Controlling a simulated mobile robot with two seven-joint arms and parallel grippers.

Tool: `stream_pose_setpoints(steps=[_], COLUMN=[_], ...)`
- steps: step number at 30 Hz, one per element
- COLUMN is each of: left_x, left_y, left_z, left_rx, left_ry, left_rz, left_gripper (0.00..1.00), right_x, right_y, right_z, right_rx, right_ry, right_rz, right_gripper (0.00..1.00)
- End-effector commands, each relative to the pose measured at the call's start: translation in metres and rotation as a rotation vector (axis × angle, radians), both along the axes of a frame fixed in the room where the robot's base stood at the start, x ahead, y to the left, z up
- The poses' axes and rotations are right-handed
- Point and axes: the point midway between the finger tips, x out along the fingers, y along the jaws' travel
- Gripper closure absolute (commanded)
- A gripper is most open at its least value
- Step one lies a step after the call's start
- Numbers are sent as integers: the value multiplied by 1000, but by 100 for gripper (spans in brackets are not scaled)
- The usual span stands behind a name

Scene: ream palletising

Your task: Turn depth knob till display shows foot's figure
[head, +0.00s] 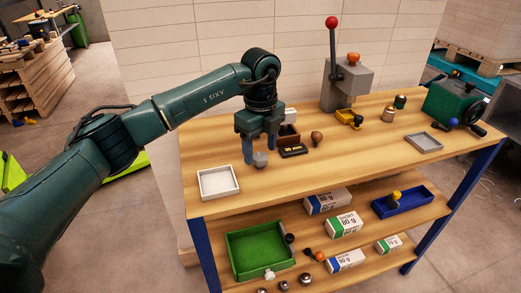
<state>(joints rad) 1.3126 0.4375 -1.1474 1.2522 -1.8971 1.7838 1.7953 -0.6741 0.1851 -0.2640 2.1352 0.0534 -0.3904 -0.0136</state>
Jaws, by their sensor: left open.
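My left gripper (260,153) is open above the left part of the wooden bench, its fingers pointing down. A small grey rounded piece (261,159) shows between and below the fingertips; I cannot tell whether they touch it. Just right of the gripper lies a small black block (293,151) with yellowish marks, too small to read. A grey press (347,85) with a red-balled lever and an orange knob (353,59) on top stands at the back. A yellow piece (347,117) sits at its foot. Which knob sets the depth is not clear. My right gripper is not in view.
A white tray (203,194) lies at the bench's left front and a grey tray (439,144) at the right. A green machine with a handwheel (447,102) stands at the right end. A brown knob (316,138) stands mid-bench.

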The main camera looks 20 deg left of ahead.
Motion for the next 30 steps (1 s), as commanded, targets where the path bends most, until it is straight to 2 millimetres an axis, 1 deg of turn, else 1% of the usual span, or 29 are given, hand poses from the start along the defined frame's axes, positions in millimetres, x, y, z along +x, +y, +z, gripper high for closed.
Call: stream_pose_setpoints(steps=[1,3,6,14,30], left_x=[0,0,0,0,0], left_y=[0,0,0,0,0], left_z=[-6,-11,-15,-16,-16], left_rx=[1,0,0,0,0], left_ry=[3,1,0,0,0], left_rz=[0,0,0,0,0], left_gripper=[41,41,41,41,84], right_x=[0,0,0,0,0], right_y=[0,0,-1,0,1], right_z=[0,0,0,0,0], right_rx=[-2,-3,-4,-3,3], right_ry=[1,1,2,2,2], right_rz=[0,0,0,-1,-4], right_gripper=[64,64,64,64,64])
